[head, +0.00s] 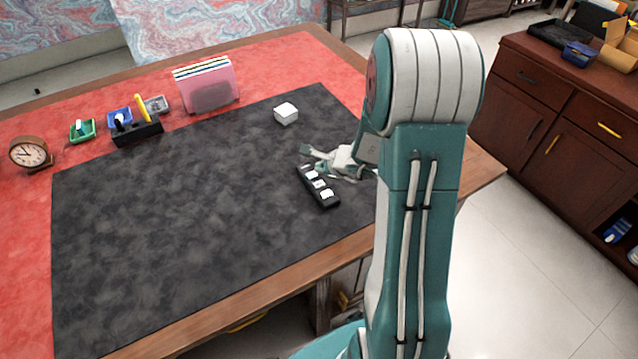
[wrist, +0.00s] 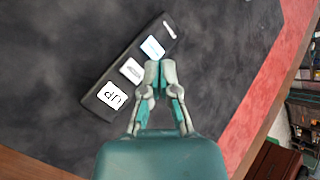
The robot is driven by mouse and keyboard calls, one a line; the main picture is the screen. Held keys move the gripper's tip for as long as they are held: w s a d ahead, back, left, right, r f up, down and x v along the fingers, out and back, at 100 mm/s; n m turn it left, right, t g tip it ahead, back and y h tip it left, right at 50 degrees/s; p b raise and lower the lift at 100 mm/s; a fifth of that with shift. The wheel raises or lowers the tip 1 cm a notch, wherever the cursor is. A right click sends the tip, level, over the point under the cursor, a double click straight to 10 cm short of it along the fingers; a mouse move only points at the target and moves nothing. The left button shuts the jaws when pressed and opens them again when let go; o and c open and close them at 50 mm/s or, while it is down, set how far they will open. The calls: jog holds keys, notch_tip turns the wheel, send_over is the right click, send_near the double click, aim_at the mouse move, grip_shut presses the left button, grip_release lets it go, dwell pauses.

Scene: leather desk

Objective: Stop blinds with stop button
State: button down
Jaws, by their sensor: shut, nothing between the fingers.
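A long black button box (head: 318,187) lies on the dark desk pad near the front right edge of the desk, with white buttons along its top. In the wrist view the box (wrist: 110,70) runs diagonally. Its lower-left button (wrist: 112,96) reads UP, upside down. The middle button (wrist: 131,70) and the upper-right button (wrist: 152,47) have labels too blurred to read. My gripper (wrist: 158,66) is shut and empty, with its tips just to the right of the middle and upper-right buttons. I cannot tell whether they touch the box. No blinds are in view.
A small white box (head: 286,113) stands behind the button box. A pink file holder (head: 208,88), small trays with desk items (head: 136,130) and a clock (head: 30,153) line the back left. The pad's left and middle are clear.

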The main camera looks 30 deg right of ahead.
aim_at(315, 180)
jog(key=shift+f, duration=1.9)
jog(key=shift+f, duration=0.25)
jog(key=shift+f, duration=0.4)
dwell(0.6)
jog(key=shift+r, duration=0.85)
jog(key=shift+r, duration=2.5)
